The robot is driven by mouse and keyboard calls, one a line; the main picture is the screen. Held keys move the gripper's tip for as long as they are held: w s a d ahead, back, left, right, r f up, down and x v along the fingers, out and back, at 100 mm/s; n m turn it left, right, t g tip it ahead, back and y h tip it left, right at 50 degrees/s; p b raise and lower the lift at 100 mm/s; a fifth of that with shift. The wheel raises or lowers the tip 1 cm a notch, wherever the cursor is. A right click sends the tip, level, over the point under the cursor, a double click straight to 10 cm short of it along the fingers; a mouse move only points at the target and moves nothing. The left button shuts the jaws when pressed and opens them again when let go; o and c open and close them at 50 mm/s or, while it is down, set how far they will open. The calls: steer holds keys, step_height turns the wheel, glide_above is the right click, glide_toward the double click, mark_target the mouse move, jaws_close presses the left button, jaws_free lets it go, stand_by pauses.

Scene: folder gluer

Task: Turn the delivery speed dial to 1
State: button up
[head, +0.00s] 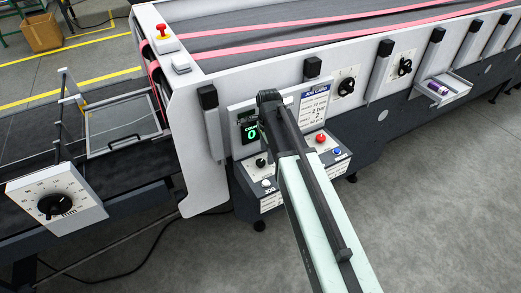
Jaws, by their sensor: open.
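Several dials show, and I cannot read which one is the delivery speed dial. A large black dial (54,206) with a ring of marks sits on a white panel at the left, with "mm" below it. Two black dials on white plates, one nearer (346,86) and one farther (404,67), are on the machine's side. A small black knob (261,162) is on the control box, under a green display reading 0 (250,133). My arm reaches up across the control box and covers part of it. I cannot make out my gripper or its fingers.
The control box also has a red button (320,138), a blue button (337,152) and a white knob (266,183). A red stop button (161,30) is on the machine's top corner. A small tray (446,92) juts from the side. Grey floor (440,200) at right is clear.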

mark_target(261, 162)
steer(key=shift+w+a+r+m, duration=0.7)
steer(key=shift+w+a+m, duration=0.1)
steer(key=shift+a+m, duration=0.15)
steer(key=shift+w+a+m, duration=0.15)
steer(key=shift+a+m, duration=0.2)
steer(key=shift+m, duration=0.1)
step_height(261, 162, down, 8)
steer(key=b, duration=0.7)
steer(key=shift+b, duration=0.35)
jaws_close()
